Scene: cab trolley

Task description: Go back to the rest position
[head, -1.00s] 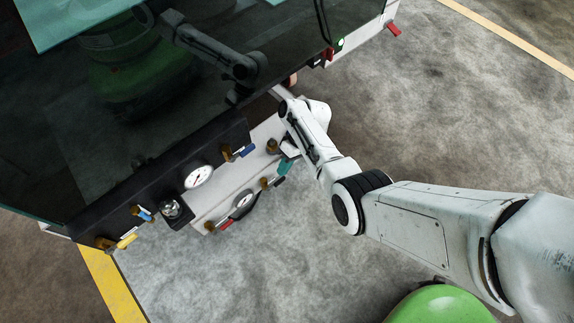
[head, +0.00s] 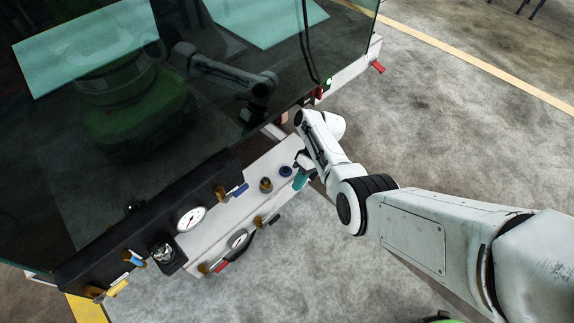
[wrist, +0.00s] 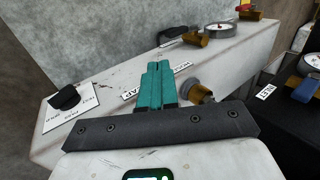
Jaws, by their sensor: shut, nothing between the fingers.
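A brass fitting with a grey knob (wrist: 200,92) is just right of the fingers. I cannot tell whether the fingertips touch the panel.
The dark glass cab (head: 90,130) rises behind the panel. Gauges (head: 190,218), a blue-handled valve (head: 238,190) and a yellow-handled valve (head: 117,287) stand along the panels. A black knob (wrist: 65,97) is left of the fingers. Open concrete floor (head: 450,120) lies to the right.

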